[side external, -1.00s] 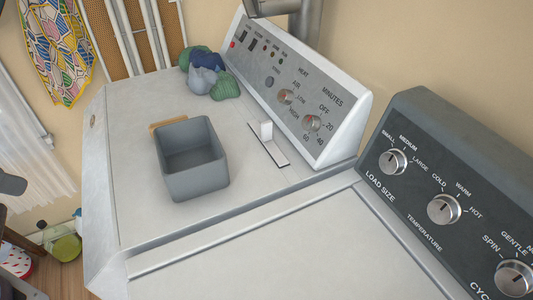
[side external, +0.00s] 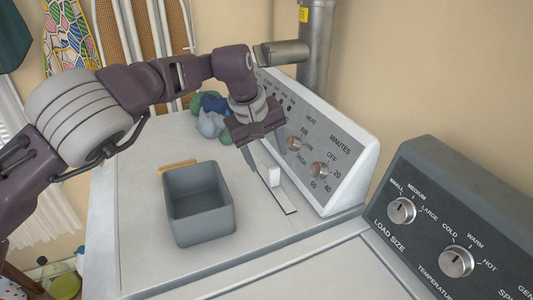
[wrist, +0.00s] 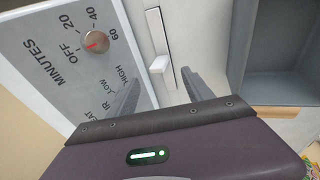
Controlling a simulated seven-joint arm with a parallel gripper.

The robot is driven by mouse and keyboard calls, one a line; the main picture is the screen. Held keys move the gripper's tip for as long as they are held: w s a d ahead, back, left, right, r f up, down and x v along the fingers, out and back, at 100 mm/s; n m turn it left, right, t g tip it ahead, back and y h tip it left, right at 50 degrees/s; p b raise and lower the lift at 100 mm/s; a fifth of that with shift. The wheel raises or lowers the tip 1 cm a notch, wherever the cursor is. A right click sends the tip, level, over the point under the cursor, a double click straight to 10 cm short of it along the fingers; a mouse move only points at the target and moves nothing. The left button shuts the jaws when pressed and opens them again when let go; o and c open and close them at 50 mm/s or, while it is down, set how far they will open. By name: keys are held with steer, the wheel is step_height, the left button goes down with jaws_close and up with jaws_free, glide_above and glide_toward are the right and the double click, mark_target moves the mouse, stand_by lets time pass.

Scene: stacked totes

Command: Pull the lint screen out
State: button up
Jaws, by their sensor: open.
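The lint screen's white upright handle (side external: 274,177) stands on its narrow strip in the dryer top, beside the control panel. The handle also shows in the wrist view (wrist: 159,65). The strip lies flush with the dryer top, and the screen below it is hidden. My gripper (side external: 262,156) is just behind and above the handle in the side view, pointing down. In the wrist view my gripper (wrist: 160,77) has its two grey fingers spread apart, with the handle showing between and beyond their tips. Nothing is held, and I see no contact with the handle.
A grey open bin (side external: 200,228) with a wooden handle stands left of the lint screen and looks empty. Several balled cloths (side external: 209,121) lie behind. The sloped control panel (side external: 335,185) rises close on the right. The front dryer top is clear.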

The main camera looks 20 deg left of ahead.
mark_target(272, 169)
steer(key=x, duration=0.7)
steer(key=shift+d+f, duration=0.15)
steer(key=shift+c, duration=0.4)
jaws_close()
steer(key=shift+o, duration=0.5)
jaws_free()
